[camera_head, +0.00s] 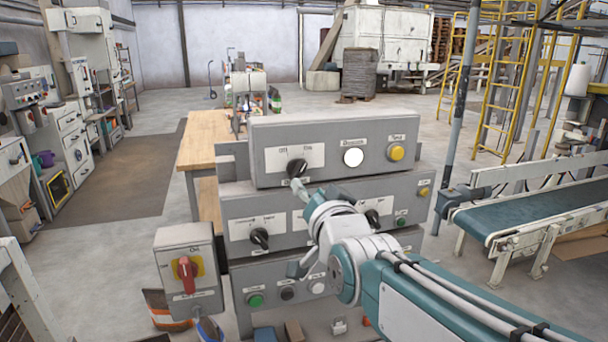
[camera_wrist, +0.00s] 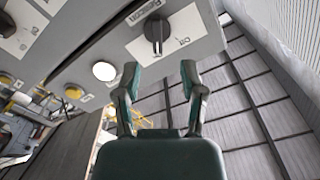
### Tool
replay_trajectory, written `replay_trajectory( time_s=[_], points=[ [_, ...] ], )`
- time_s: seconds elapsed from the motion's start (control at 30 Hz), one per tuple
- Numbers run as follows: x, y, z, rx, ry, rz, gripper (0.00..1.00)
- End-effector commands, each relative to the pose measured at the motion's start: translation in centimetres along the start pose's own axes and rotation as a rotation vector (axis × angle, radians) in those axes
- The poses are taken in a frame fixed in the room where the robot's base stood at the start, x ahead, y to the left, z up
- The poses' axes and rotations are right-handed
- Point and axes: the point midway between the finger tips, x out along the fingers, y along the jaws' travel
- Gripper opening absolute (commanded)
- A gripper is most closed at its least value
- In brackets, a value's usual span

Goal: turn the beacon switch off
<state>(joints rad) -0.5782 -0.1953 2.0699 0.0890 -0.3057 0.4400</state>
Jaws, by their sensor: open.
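The beacon switch (camera_head: 297,168) is a black rotary knob on a white plate at the left of the top grey panel. In the wrist view the knob (camera_wrist: 157,31) lies ahead of my fingertips, roughly centred between them, with its bar nearly upright in the picture. An "OFF" mark shows beside it on the plate; I cannot tell clearly which position the knob points to. My gripper (camera_wrist: 160,74) is open and empty, with a gap between its fingertips and the knob. In the head view my wrist partly hides the gripper and the panel below.
A white lamp (camera_head: 353,157) and a yellow button (camera_head: 396,151) sit right of the knob. Lower panels carry another black knob (camera_head: 259,238) and a green button (camera_head: 255,300). A red switch on a box (camera_head: 186,272) stands left. A conveyor (camera_head: 540,212) is at right.

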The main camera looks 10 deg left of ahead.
Motion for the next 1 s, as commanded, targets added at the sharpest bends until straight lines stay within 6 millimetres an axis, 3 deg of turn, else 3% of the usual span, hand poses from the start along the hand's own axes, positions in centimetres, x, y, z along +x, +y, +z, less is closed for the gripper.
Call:
replay_trajectory(
  time_s=[0.4, 0.83, 0.87, 0.9, 0.97, 1.0],
  points=[
    [6.3, 0.1, 0.1, 0.000, -0.001, 0.002, 0.53],
    [7.3, 0.1, -0.1, -0.001, 0.001, 0.001, 0.53],
    [7.3, 0.1, -0.1, -0.001, 0.001, 0.002, 0.44],
    [7.3, 0.1, -0.1, -0.001, 0.001, 0.002, 0.26],
    [7.3, 0.1, -0.1, -0.001, 0.001, 0.002, 0.00],
    [7.3, 0.1, -0.1, -0.001, 0.001, 0.002, 0.00]
  ],
)
